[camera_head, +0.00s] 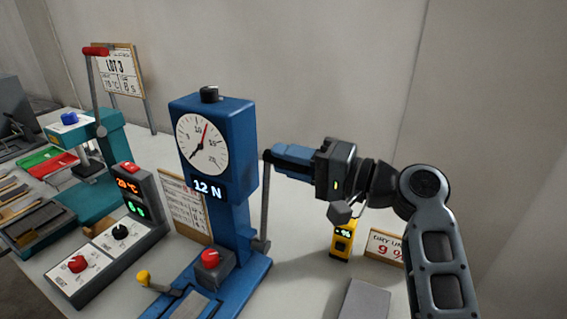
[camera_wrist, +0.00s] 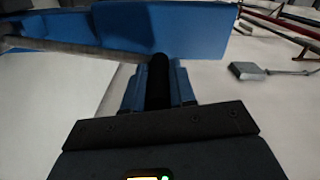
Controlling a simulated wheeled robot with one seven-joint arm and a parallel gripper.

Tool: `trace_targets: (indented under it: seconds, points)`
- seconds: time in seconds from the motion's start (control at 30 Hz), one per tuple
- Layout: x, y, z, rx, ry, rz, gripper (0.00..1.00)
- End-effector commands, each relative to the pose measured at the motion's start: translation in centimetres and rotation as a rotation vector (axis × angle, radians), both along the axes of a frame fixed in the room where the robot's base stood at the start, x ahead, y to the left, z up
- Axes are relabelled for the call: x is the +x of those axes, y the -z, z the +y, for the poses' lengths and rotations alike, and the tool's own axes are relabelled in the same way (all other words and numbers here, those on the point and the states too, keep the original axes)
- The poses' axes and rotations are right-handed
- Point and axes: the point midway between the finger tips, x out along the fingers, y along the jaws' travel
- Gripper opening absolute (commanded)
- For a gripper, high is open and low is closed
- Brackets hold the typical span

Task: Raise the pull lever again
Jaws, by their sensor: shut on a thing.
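The blue pull tester (camera_head: 225,150) stands in the middle of the head view, with a round dial and a display reading 12 N. Its pull lever (camera_head: 265,210) is a grey rod on the right side, standing nearly upright from a pivot near the base. My gripper (camera_head: 272,156) reaches in from the right at the lever's top. In the wrist view, the lever's black grip (camera_wrist: 158,82) sits between the blue fingers of my gripper (camera_wrist: 158,90), which are shut on it. The fingers partly hide the grip in the head view.
A teal press (camera_head: 95,165) with a raised red-handled lever stands at the left. A control box (camera_head: 140,205) with lit readouts is in front of it. A yellow meter (camera_head: 343,240) and a small sign (camera_head: 386,246) stand below my arm. A grey block (camera_head: 364,300) lies at the front.

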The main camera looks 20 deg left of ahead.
Motion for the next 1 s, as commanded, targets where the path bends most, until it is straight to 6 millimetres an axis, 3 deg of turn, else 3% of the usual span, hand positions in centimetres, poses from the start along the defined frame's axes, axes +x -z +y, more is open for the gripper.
trace_targets:
  seconds: [0.47, 0.5, 0.7, 0.77, 1.0]
  points:
    - [0.55, 0.02, -0.18, 0.003, 0.008, 0.015, 0.0]
    - [0.56, 0.02, -0.19, 0.003, 0.009, 0.015, 0.27]
    - [0.45, 0.05, -0.14, 0.002, 0.006, 0.014, 0.46]
    - [0.42, 0.06, -0.11, 0.002, 0.004, 0.014, 0.51]
    - [0.34, 0.09, -0.18, 0.002, 0.003, 0.013, 0.51]
